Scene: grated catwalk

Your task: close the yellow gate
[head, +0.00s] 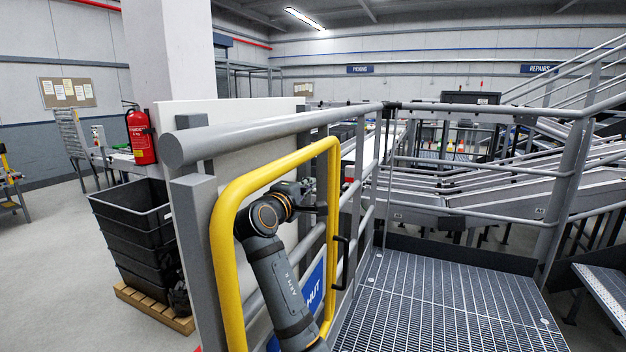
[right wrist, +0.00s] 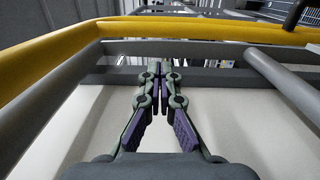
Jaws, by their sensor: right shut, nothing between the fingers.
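The yellow gate (head: 228,275) stands upright in the head view, alongside the grey railing on the left of the catwalk. A black handle (head: 341,263) sits on its right upright, and a blue sign (head: 313,290) is partly hidden behind my arm. My right gripper (head: 321,209) shows small and dark within the outline of the gate frame. In the right wrist view my right gripper (right wrist: 160,70) has its fingertips together and holds nothing. The yellow gate bar (right wrist: 190,28) crosses above the fingertips there; I cannot tell whether they touch anything. My left gripper is not in view.
The grey railing (head: 270,127) runs along the left, beside a pale panel (head: 235,115). The grated catwalk floor (head: 440,305) is clear. Black crates (head: 130,225) stand on a pallet at left. Metal steps (head: 603,290) lie at right.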

